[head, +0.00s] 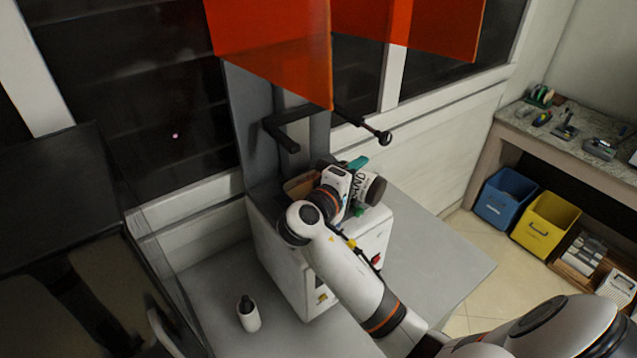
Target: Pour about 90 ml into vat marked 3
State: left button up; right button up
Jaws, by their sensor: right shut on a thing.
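My right gripper (355,187), at the end of the white arm from the lower right, is shut on a white bottle (370,184) with dark lettering. The bottle is tilted over the top of a white machine (283,262); its dark end faces right. Teal parts show beside the gripper. A tan surface (297,188) shows at the machine's top, left of my wrist, mostly covered by it. I cannot read any vat number, and any liquid is hidden. My left gripper is out of view.
A raised orange cover (270,45) hangs above the machine, with a dark arm and knob (383,137) below it. A small dark-capped bottle (249,316) stands on the grey table (440,262). Blue (506,198) and yellow (544,222) bins stand right.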

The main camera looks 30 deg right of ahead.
jog(key=shift+r+n+p, duration=0.2)
jog(key=shift+n+p, duration=0.1)
jog(key=shift+p, duration=0.45)
dwell(1.2)
jog(key=shift+f+b, duration=0.2)
jog(key=shift+b, duration=0.1)
jog(key=m+b, duration=0.1)
jog(key=b, duration=0.1)
jog(key=m+b, duration=0.1)
jog(key=b, duration=0.2)
jog(key=shift+f+m+t, duration=0.2)
jog(key=shift+m+t, duration=0.1)
jog(key=shift+r, duration=0.35)
jog(key=shift+s, duration=0.1)
